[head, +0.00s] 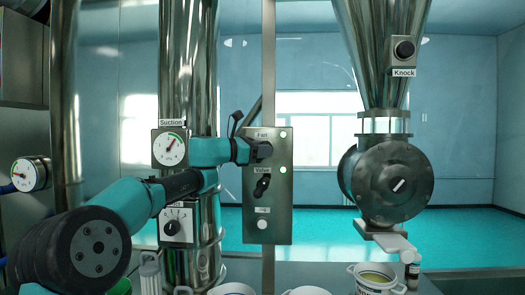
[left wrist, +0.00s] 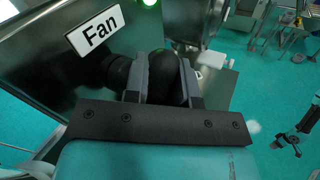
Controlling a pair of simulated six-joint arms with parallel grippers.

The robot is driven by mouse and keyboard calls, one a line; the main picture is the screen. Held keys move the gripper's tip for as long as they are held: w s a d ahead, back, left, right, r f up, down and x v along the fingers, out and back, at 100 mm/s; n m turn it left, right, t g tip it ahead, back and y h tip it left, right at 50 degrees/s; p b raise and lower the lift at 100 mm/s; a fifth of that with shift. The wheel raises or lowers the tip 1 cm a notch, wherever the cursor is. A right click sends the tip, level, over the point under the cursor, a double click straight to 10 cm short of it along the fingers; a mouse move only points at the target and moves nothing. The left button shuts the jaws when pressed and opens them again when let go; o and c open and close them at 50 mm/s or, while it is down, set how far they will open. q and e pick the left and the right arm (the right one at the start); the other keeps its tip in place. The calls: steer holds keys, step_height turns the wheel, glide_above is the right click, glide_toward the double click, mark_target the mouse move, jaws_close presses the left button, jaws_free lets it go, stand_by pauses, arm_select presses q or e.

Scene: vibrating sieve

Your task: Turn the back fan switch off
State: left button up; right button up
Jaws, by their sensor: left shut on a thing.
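The steel control panel (head: 283,210) hangs on a post near the middle of the head view. Its upper switch is the black fan switch (head: 262,150), under a "Fan" label. My left gripper (head: 252,151) reaches it from the left. In the left wrist view, the two fingers of my left gripper (left wrist: 164,80) are closed on the black switch knob (left wrist: 167,75), beside the Fan label (left wrist: 96,30). A green lamp (left wrist: 149,3) glows next to the label. The knob's angle is mostly hidden by the fingers. A small dark jointed shape at the right edge may be my right gripper (left wrist: 285,143).
A black valve switch (head: 262,187) sits just below on the same panel, with a lit green lamp (head: 283,170) beside it. A suction gauge (head: 170,149) is on the steel column at left. A hopper valve (head: 392,183) stands at right. Tubs line the lower edge.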

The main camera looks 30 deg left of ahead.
arm_select(q)
steer(key=shift+c, duration=1.4)
steer(key=shift+t+h, duration=0.3)
steer(key=n+t+h, duration=0.1)
steer(key=n+t, duration=0.3)
steer(key=shift+s+a+t, duration=0.1)
steer(key=shift+a+t, duration=0.05)
steer(key=shift+t, duration=0.25)
steer(key=n+t+y, duration=0.1)
steer(key=n+t, duration=0.1)
steer(key=n+t+y, duration=0.2)
steer(key=n, duration=0.1)
steer(key=n+t+y, duration=0.1)
steer(key=n+t, duration=0.1)
steer(key=shift+s+a+f+n, duration=0.1)
steer(key=shift+a+n, duration=0.15)
steer(key=shift+n, duration=0.15)
steer(key=shift+n+t+y, duration=0.3)
steer(key=shift+y, duration=0.1)
steer(key=o, duration=0.9)
steer(key=shift+s, duration=0.1)
